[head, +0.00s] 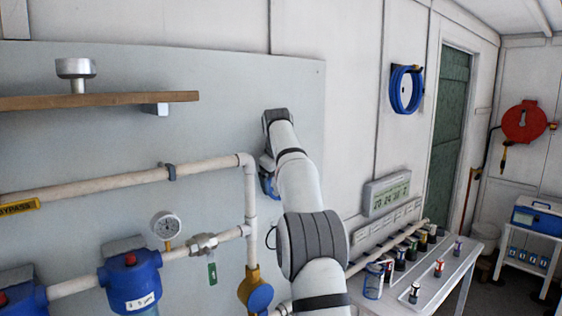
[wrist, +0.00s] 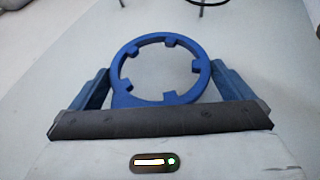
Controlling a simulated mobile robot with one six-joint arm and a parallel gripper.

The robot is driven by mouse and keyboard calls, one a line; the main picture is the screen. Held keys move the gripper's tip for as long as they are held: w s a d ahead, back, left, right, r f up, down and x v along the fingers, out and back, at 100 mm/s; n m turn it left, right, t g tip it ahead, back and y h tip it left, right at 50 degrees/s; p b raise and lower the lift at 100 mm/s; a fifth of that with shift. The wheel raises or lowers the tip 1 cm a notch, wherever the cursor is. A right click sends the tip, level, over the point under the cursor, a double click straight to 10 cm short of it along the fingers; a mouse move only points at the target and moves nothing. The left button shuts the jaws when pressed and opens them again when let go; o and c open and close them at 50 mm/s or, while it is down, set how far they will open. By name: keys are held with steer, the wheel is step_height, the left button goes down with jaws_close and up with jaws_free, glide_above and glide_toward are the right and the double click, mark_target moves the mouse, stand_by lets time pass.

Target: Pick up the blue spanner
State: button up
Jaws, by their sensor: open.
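The blue spanner (wrist: 118,76) is a flat ring with square teeth on its inner edge, seen in the wrist view just beyond the jaws against a pale surface. My gripper (wrist: 160,74) is open, with one finger on each side of the ring. The near part of the spanner is hidden behind the gripper body. I cannot tell whether the fingers touch it. In the head view my arm reaches to the grey wall panel, and a small blue patch shows at its end; I cannot tell if that is spanner or finger.
A wooden shelf (head: 100,100) with a metal cup sticks out at upper left. Pale pipes (head: 120,183), a gauge (head: 165,226) and blue filter housings (head: 132,283) are at lower left. A white table (head: 445,285) with small bottles stands at right. A blue hose coil (head: 393,92) hangs on the wall.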

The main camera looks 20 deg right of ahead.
steer(key=shift+w+f, duration=0.1)
steer(key=shift+f, duration=0.05)
steer(key=c, duration=0.7)
steer(key=shift+o, duration=0.2)
